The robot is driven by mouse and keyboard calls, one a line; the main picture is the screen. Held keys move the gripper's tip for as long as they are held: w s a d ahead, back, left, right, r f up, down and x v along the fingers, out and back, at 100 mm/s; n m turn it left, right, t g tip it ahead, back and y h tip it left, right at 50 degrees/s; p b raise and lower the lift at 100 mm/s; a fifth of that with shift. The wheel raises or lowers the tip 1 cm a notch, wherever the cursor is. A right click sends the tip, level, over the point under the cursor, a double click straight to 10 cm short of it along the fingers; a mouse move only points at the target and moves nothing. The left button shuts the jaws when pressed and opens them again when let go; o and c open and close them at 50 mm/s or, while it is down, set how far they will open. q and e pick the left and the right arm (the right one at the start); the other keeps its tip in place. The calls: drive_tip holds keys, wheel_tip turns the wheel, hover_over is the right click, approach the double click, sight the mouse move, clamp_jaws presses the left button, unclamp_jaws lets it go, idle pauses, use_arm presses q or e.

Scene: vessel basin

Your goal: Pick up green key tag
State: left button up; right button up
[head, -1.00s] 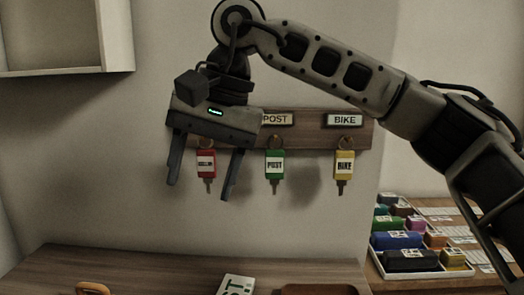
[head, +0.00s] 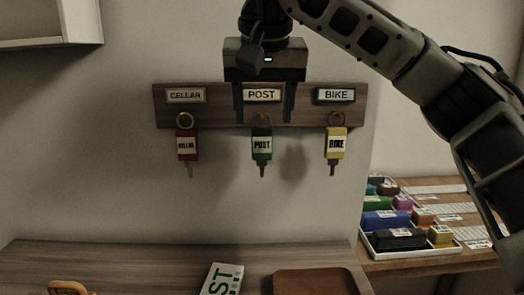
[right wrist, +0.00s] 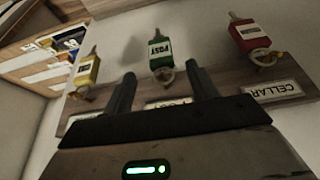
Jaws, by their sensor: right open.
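The green key tag (head: 262,146), labelled POST, hangs with its key from a ring on the middle hook of a wooden key board (head: 208,115) on the wall. My right gripper (head: 264,116) is open and empty, pointing down above the tag. Its fingers stand either side of the POST label, with the tag below and between them. In the right wrist view the green tag (right wrist: 160,50) shows just beyond the gap between the open fingertips (right wrist: 162,80). I cannot tell the exact depth gap to the tag. My left gripper is not in view.
A red CELLAR tag (head: 187,145) hangs to the left and a yellow BIKE tag (head: 336,144) to the right. A tray of coloured blocks (head: 410,245) stands at right.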

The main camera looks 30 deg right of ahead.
sight(262, 128)
drive_tip(key=shift+p+x, duration=0.3)
drive_tip(key=shift+x, duration=2.45)
drive_tip(key=shift+w+r, duration=0.1)
drive_tip(key=shift+w, duration=0.05)
drive_tip(key=c, duration=1.1)
